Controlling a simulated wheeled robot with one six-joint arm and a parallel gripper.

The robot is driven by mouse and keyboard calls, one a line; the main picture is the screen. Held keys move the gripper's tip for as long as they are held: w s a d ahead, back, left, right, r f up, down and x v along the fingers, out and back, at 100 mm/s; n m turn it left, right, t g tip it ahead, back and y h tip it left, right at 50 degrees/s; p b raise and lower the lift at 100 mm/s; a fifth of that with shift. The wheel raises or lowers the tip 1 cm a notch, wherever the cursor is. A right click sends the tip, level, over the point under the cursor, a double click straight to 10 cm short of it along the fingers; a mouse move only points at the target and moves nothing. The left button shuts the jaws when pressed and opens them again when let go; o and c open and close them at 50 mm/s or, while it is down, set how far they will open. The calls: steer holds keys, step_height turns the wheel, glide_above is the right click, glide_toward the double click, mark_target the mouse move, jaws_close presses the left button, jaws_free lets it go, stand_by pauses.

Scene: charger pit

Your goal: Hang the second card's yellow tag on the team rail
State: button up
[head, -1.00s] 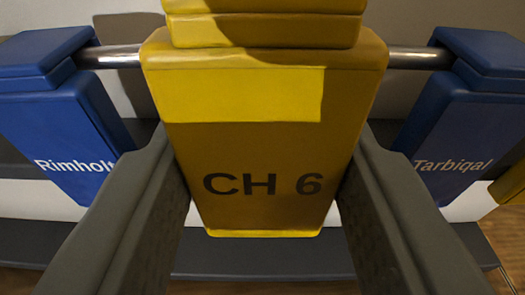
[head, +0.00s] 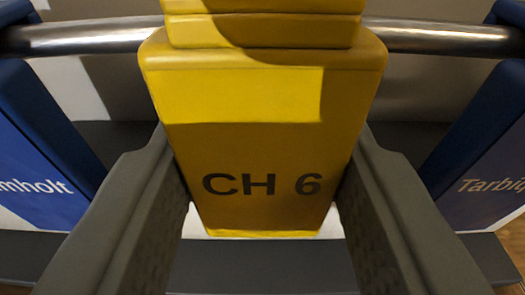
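A yellow tag (head: 262,150) marked "CH 6" fills the middle of the head view, upright. My gripper (head: 264,190) is shut on it, one finger against each side. The metal team rail (head: 430,38) runs across behind the tag's upper part, and the tag hides its middle stretch. The tag's top goes out of the picture, so I cannot tell whether its hook touches the rail.
A blue tag reading "...mholt" (head: 40,150) hangs on the rail at left. Another blue tag reading "Tarbi..." (head: 480,160) hangs at right. The rail between them shows no other tag. A dark ledge (head: 262,262) lies below.

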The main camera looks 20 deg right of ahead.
steer(key=o, duration=1)
steer(key=shift+s, duration=0.1)
steer(key=v, duration=1.7)
steer(key=s+d+r+n+t+y, duration=0.15)
steer(key=s+r+y, duration=0.35)
steer(key=s+r, duration=0.85)
steer(key=s+d+r, duration=0.1)
steer(key=s, duration=0.6)
steer(key=s+d+r+n, duration=0.1)
steer(key=s, duration=0.6)
steer(key=s+d+r+n, duration=0.1)
steer(key=s, duration=0.7)
steer(key=shift+r, duration=0.1)
